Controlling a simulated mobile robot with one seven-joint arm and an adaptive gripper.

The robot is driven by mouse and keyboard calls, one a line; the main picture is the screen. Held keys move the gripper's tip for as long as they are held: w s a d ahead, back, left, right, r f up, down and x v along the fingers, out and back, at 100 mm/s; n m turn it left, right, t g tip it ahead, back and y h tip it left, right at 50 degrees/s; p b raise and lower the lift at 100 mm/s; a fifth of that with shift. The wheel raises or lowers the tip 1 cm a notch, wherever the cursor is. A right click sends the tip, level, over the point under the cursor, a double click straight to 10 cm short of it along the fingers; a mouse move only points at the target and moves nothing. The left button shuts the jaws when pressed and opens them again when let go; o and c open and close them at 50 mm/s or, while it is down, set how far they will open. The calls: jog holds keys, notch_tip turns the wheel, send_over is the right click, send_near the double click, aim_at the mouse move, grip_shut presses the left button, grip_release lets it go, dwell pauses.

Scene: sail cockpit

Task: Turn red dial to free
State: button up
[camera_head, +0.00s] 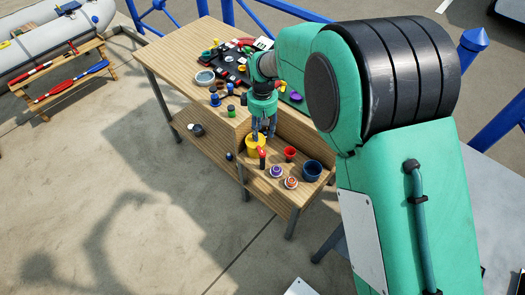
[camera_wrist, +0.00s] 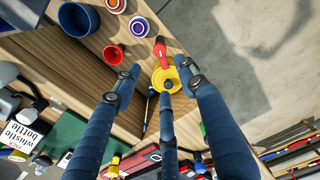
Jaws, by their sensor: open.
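My gripper (camera_head: 264,134) points down over the lower front shelf of the wooden bench; its blue fingers are spread and empty in the wrist view (camera_wrist: 164,82). A red cup (camera_head: 290,153) is to the right. I cannot tell any of these as the red dial, and no marking "free" is readable. A finger partly hides the yellow container.
A blue cup (camera_head: 312,170) and two ringed round pieces (camera_head: 277,171) share the shelf. The upper benchtop (camera_head: 190,58) holds a dark panel (camera_head: 232,68) with coloured parts and several small items. Blue railings stand behind. Open concrete floor (camera_head: 130,200) lies in front.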

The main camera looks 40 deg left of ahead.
aim_at(262, 153)
notch_tip(262, 153, down, 14)
jog(key=b, duration=0.3)
jog(key=shift+r, duration=0.25)
grip_shut()
